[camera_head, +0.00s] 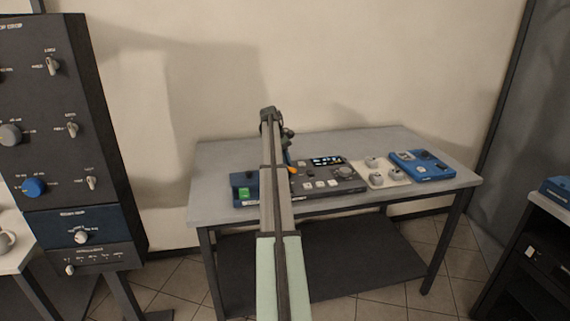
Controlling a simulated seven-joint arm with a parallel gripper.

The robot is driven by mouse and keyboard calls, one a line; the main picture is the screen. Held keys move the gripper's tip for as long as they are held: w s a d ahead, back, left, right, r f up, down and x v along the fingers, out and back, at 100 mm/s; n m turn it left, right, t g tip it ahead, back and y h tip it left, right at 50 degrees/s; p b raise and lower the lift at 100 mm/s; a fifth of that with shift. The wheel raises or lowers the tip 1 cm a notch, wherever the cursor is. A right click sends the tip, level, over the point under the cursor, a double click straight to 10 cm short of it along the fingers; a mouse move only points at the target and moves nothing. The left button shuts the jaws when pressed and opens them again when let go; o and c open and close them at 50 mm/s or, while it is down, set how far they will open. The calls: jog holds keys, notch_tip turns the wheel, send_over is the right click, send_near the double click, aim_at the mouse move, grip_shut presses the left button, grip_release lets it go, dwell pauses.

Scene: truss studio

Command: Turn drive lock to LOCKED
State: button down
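I cannot read which control is the drive lock; the labels are too small. A dark console (345,185) with a small lit screen (327,161), a round knob (344,172) and pale keys lies on the table. Left of it is a dark blue box with a green button (243,193), partly hidden by my arm. A pale box with several knobs (377,178) and a blue box (422,165) lie to the right. My arm reaches over the table, and the end with my gripper (288,150) is mostly hidden behind it. The fingers do not show clearly.
The grey table (425,141) has free room behind the devices. A tall dark panel (98,95) at left carries several switches, a blue knob (33,187) and a blue section with a pale knob (81,237). A dark rack (535,255) stands at right.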

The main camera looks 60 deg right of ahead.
jog(key=shift+d+m+y, duration=0.1)
jog(key=shift+m+y, duration=0.2)
jog(key=shift+m, duration=0.8)
jog(key=c, duration=1)
grip_release()
jog(key=shift+c, duration=0.2)
